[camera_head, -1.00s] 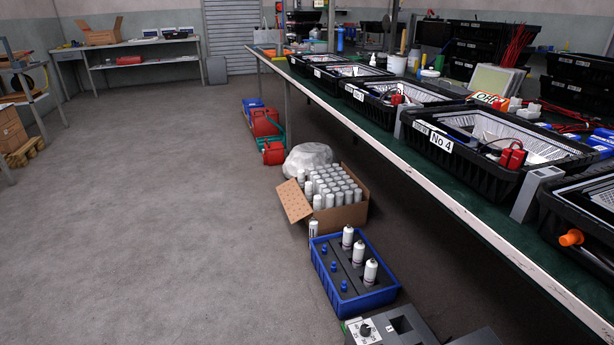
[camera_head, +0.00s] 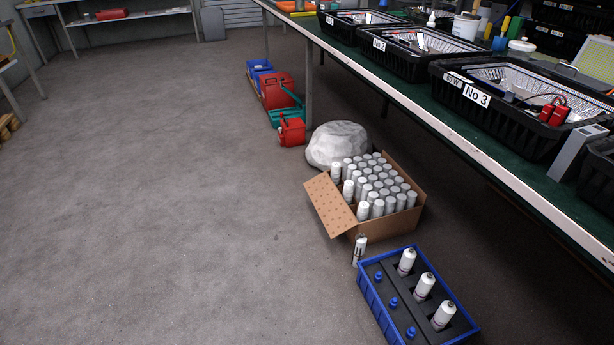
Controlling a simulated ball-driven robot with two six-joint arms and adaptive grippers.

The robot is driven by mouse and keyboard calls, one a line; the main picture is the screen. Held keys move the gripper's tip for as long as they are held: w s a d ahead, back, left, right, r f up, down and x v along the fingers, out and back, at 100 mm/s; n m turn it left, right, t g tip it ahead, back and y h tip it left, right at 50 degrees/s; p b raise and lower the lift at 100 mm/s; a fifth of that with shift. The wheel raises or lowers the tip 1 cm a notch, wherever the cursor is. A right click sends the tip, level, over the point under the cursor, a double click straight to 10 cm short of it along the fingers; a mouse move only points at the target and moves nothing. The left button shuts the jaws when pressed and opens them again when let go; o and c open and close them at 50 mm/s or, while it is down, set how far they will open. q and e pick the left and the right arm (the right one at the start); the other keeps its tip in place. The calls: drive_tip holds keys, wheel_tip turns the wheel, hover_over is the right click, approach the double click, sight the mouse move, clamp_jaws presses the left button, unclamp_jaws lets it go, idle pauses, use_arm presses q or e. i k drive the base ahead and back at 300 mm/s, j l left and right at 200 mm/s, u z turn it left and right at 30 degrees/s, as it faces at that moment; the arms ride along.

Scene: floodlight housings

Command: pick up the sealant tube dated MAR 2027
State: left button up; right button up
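Several white and grey sealant tubes (camera_head: 377,190) stand packed in an open cardboard box (camera_head: 389,226) on the floor under the bench. One single tube (camera_head: 359,249) stands on the floor in front of the box, next to the blue crate. Three white tubes with grey tips (camera_head: 424,286) stand in the dark insert of the blue crate (camera_head: 371,299), beside smaller blue-capped pieces (camera_head: 393,302). No date is readable on any tube from here. Neither of my grippers shows in the head view.
A white wrapped bundle (camera_head: 337,145) lies behind the box, and red containers (camera_head: 291,131) stand farther back. The green-topped bench (camera_head: 419,98) with black bins (camera_head: 497,113) overhangs the right side. The grey floor on the left is clear.

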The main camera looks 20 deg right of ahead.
sight(348, 187)
drive_tip(key=i+j+z, duration=0.1)
drive_tip(key=i+z, duration=0.15)
drive_tip(key=i, duration=0.25)
drive_tip(key=i+j+z, duration=0.25)
drive_tip(key=i, duration=0.3)
drive_tip(key=i+j+z, duration=0.2)
drive_tip(key=i, duration=0.3)
drive_tip(key=i+j+z, duration=0.25)
drive_tip(key=z, duration=0.15)
drive_tip(key=i+j+z, duration=0.7)
drive_tip(key=j+z, duration=0.15)
